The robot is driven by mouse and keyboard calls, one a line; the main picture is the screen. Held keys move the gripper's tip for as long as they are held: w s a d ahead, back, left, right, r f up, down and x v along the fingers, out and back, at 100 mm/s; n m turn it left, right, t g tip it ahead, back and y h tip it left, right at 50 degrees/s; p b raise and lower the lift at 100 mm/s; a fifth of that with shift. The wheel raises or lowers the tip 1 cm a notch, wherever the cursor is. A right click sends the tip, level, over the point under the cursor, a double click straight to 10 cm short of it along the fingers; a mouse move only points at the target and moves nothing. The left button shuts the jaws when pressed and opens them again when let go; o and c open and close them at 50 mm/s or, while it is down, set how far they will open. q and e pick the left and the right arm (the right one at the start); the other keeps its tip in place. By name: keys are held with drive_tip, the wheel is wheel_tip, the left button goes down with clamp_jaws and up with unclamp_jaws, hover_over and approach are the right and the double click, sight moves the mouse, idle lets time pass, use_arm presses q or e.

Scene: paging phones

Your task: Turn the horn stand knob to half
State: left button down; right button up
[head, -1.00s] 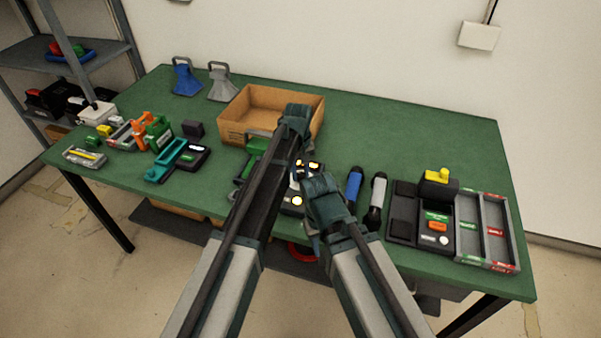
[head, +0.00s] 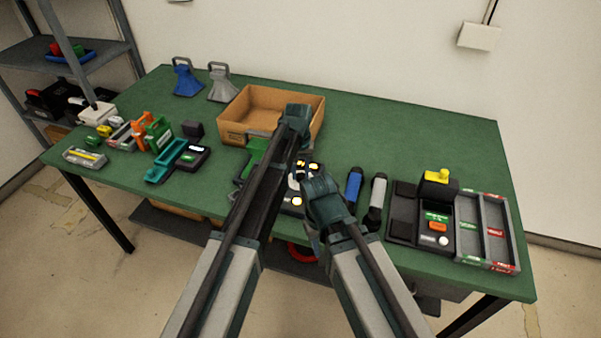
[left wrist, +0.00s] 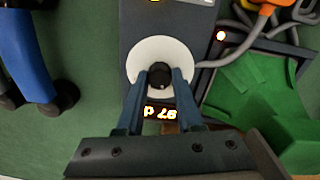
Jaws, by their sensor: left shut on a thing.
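The horn stand (head: 297,200) is a dark unit with lit spots near the table's front edge, largely hidden by my arms in the head view. In the left wrist view its black knob (left wrist: 160,74) sits in the middle of a white round disc (left wrist: 143,52). My left gripper (left wrist: 160,84) is shut on the knob, one blue-grey finger on each side.
A cardboard box (head: 245,112) is behind. The table's back right is clear.

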sight(299, 175)
use_arm(q)
drive_tip(key=m, duration=0.5)
drive_tip(key=shift+m, duration=0.3)
idle(0.5)
drive_tip(key=c, duration=0.5)
unclamp_jaws()
drive_tip(key=shift+c, duration=0.2)
drive_tip(key=shift+r, duration=0.15)
wheel_tip(299, 175, up, 14)
drive_tip(key=p, duration=1.4)
drive_tip(key=shift+a+f, duration=0.15)
drive_tip(key=shift+f, duration=0.05)
drive_tip(key=shift+f, duration=0.1)
